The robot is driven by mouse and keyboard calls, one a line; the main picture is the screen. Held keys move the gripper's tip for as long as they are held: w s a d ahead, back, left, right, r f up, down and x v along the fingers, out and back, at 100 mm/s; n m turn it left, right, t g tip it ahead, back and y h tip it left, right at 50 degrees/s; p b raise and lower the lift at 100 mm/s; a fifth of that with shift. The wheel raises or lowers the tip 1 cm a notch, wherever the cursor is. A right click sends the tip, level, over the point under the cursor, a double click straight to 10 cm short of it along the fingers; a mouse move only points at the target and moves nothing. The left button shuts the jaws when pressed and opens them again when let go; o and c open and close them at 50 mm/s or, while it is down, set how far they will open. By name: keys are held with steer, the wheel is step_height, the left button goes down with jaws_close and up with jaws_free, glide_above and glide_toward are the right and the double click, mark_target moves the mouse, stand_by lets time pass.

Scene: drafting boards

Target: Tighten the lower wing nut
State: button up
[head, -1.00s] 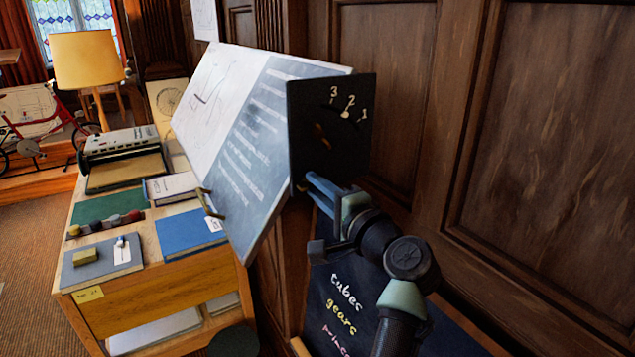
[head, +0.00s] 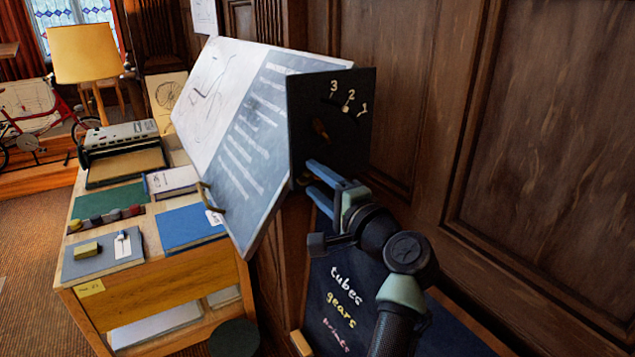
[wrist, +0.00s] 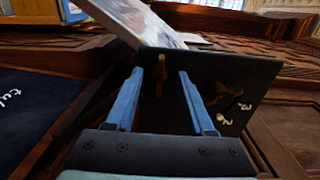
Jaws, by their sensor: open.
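The lower wing nut (wrist: 160,72) is a small brass piece on the dark square plate (head: 350,145) at the drawing board's side. In the wrist view it lies between the tips of my two blue fingers, with a gap on both sides. My gripper (head: 311,176) is open and close to the plate's lower left part in the head view.
The tilted drawing board (head: 235,135) rises behind the plate. A wooden desk (head: 175,295) with books and a lamp (head: 88,58) stands left. A dark chalkboard (head: 335,300) with writing is below my gripper. Wood panelling (head: 560,150) closes the right side.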

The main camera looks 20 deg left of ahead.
steer(key=b+v, duration=0.4)
steer(key=v, duration=0.9)
